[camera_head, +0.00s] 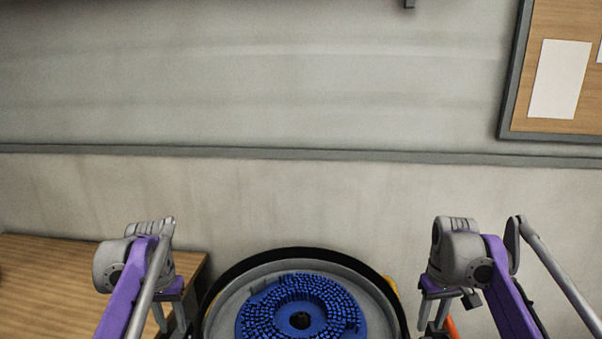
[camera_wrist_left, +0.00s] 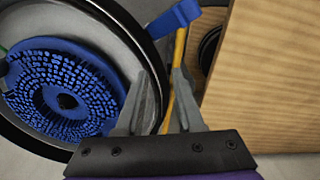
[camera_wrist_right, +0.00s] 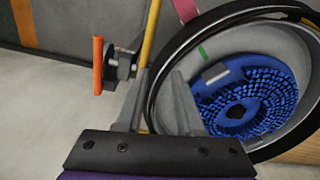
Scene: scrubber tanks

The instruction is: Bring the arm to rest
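My left gripper (camera_head: 169,316) hangs fingers down at the left of the round tub, over the gap beside the wooden surface. In the left wrist view its two fingers (camera_wrist_left: 163,90) are apart with nothing held. My right gripper (camera_head: 433,314) hangs fingers down at the right of the tub. In the right wrist view its fingers (camera_wrist_right: 155,88) are also apart and empty. Both forearms come up from the bottom corners of the head view, roughly mirrored.
A dark-rimmed round tub (camera_head: 235,279) with a blue bristled disc brush (camera_head: 300,310) stands between the grippers. A wooden surface (camera_head: 50,285) is at the left. An orange handle (camera_wrist_right: 98,65) and a yellow bar (camera_wrist_right: 151,35) stand near the right gripper. A wall (camera_head: 250,90) is behind.

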